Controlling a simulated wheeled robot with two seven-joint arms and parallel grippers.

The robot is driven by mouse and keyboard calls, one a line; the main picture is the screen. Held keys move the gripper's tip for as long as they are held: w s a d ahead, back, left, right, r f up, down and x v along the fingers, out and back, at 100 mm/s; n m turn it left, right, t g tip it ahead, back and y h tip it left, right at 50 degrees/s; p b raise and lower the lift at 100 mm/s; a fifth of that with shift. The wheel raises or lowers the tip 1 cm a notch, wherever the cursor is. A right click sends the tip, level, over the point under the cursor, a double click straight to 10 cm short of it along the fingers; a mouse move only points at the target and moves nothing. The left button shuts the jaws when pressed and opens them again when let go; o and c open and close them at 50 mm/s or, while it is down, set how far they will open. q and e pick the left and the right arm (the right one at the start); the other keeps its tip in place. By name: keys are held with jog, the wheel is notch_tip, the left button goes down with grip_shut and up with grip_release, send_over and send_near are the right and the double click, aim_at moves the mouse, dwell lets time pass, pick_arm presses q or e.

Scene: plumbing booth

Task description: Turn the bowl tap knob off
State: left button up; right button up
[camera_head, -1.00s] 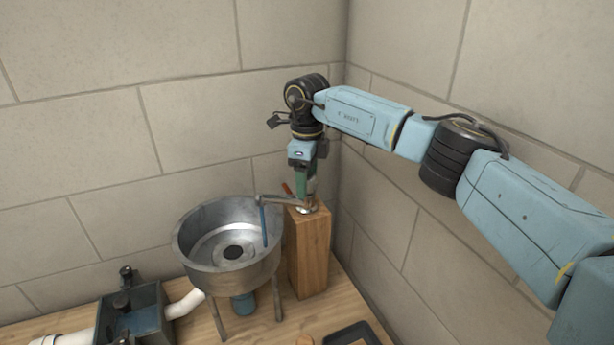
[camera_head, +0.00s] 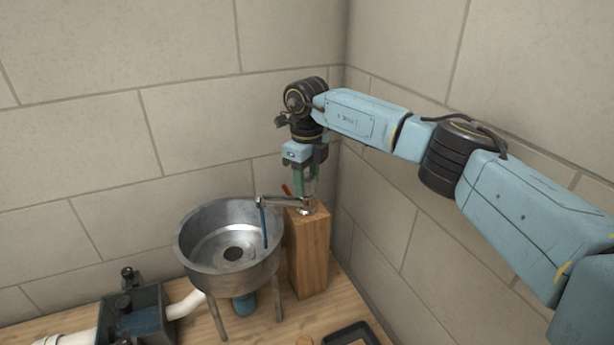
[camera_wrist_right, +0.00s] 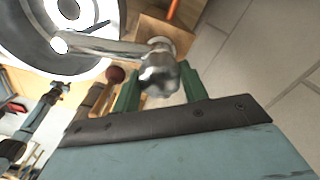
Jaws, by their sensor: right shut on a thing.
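The metal bowl (camera_head: 190,252) stands on legs, with the tap spout (camera_head: 280,199) reaching over its right rim. A thin blue stream (camera_head: 263,226) hangs from the spout's end into the bowl. The tap sits on top of a wooden block (camera_head: 308,250). My right gripper (camera_head: 305,190) points down from above, its green fingers around the tap top. In the right wrist view the silver tap knob (camera_wrist_right: 160,76) lies between the fingers, and my right gripper (camera_wrist_right: 160,88) is shut on it. My left gripper is not in view.
A small orange-red handle (camera_head: 286,189) stands behind the spout. A dark vise-like fixture (camera_head: 140,315) and a white pipe (camera_head: 186,304) are at the lower left. A black tray (camera_head: 350,334) lies at the front. Walls stand close behind and to the right of the block.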

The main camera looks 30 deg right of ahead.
aim_at(307, 177)
jog(key=m+p, duration=0.1)
jog(key=m, duration=0.5)
jog(key=shift+r+m+p, duration=0.15)
jog(key=shift+m+p, duration=0.15)
jog(key=shift+p, duration=0.1)
jog(key=m+p, duration=0.1)
jog(key=m, duration=0.2)
jog(key=shift+w+m+p, duration=0.1)
jog(key=shift+m+p, duration=0.35)
jog(key=shift+m, duration=1.35)
jog(key=o, duration=1)
notch_tip(307, 177, up, 13)
jog(key=b, duration=0.2)
